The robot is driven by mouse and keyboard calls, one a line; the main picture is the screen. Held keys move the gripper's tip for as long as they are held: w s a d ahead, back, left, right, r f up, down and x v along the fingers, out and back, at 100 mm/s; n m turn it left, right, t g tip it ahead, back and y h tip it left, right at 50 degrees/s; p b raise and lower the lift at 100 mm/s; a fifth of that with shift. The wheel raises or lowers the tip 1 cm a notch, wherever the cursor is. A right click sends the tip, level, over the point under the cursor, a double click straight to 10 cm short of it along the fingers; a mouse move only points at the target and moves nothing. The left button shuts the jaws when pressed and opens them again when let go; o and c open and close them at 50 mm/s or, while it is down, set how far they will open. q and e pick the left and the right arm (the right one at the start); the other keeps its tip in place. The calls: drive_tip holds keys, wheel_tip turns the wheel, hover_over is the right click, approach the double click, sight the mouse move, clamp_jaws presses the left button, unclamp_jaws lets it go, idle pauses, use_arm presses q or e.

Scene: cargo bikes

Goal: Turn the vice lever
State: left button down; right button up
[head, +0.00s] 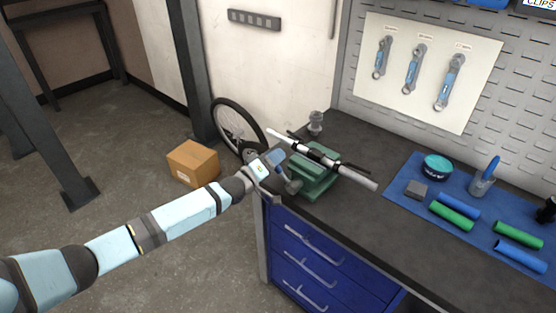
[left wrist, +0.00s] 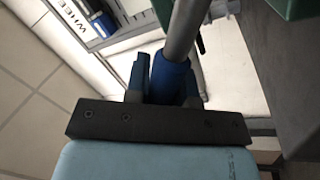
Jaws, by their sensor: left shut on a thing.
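The green vice (head: 318,178) stands at the front left corner of the workbench. A white and black tube (head: 340,165) lies across its jaws. My left gripper (head: 282,168) is at the vice's near left side. In the left wrist view my left gripper (left wrist: 168,85) is shut on the vice lever (left wrist: 183,38), a grey bar with a blue end between the fingers. The gripper and wrist hide much of the lever in the head view. A green part of the vice shows at the top right of the wrist view. My right gripper is in neither view.
The dark workbench (head: 350,215) has blue drawers (head: 310,255) below. A blue mat (head: 410,200) with green and blue grips lies to the right. A cardboard box (head: 193,163) and a wheel (head: 236,125) are on the floor behind my left arm.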

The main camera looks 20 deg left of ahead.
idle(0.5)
use_arm(q)
drive_tip(key=c, duration=1)
unclamp_jaws()
drive_tip(key=shift+a+f, duration=0.1)
drive_tip(key=b+v, duration=0.1)
drive_tip(key=v, duration=1.2)
drive_tip(key=shift+s+a, duration=0.2)
drive_tip(key=shift+s, duration=0.15)
